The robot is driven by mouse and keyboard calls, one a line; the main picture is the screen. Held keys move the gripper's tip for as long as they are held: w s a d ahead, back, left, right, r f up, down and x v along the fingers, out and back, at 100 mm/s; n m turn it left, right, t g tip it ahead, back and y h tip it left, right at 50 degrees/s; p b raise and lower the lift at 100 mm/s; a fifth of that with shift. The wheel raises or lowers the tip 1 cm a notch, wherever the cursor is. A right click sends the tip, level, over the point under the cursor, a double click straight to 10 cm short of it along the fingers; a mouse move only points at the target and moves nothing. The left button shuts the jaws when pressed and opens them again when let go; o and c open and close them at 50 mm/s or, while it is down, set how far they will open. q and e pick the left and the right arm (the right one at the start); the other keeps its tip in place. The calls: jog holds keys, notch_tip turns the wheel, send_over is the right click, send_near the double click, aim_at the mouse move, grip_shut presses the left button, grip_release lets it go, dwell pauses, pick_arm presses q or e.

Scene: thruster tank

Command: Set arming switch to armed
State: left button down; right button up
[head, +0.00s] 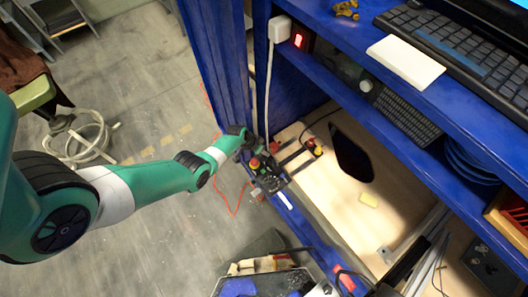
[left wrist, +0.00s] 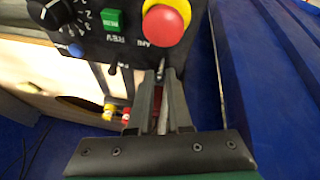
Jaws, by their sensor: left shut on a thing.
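A dark control box (left wrist: 132,42) fills the top of the left wrist view. It carries a black numbered knob (left wrist: 52,12), a green button (left wrist: 112,20) and a red button on a yellow ring (left wrist: 164,22). Small levers stick out along its lower edge. One lever (left wrist: 161,68), below what looks like an ARM label, sits between the fingertips of my left gripper (left wrist: 161,80), which is shut on it. Which position the lever is in cannot be told. In the head view the box (head: 268,174) is small and partly behind my left wrist.
A blue frame post (head: 222,60) stands close beside the box. A blue shelf above carries a keyboard (head: 450,55). Open floor lies left.

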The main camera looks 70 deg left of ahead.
aim_at(259, 159)
pick_arm(q)
jog(key=shift+s+t, duration=0.15)
jog(key=shift+t, duration=0.15)
jog(key=shift+s+f, duration=0.1)
jog(key=shift+s+d+f+t+y+b, duration=0.1)
jog(key=shift+t+y+b, duration=0.05)
jog(key=shift+t+b, duration=0.3)
jog(key=shift+s+f+t+y+b, duration=0.1)
jog(key=shift+t+y+b, duration=0.05)
jog(key=shift+t+b, duration=0.3)
jog(key=t+b, duration=0.1)
jog(key=b, duration=0.3)
jog(key=s+t+b, duration=0.1)
jog(key=t+b, duration=0.1)
jog(key=b, duration=0.1)
jog(key=f+t+y+b, duration=0.1)
jog(key=t+b, duration=0.1)
jog(key=b, duration=0.2)
jog(key=shift+s+d+b, duration=0.2)
jog(key=shift+s+b, duration=0.1)
jog(key=shift+b, duration=0.05)
jog(key=shift+r+t+b, duration=0.2)
jog(key=shift+t+b, duration=0.1)
jog(key=shift+b, duration=0.25)
jog(key=c, duration=0.9)
grip_release()
jog(key=shift+r, duration=0.1)
jog(key=shift+o, duration=0.2)
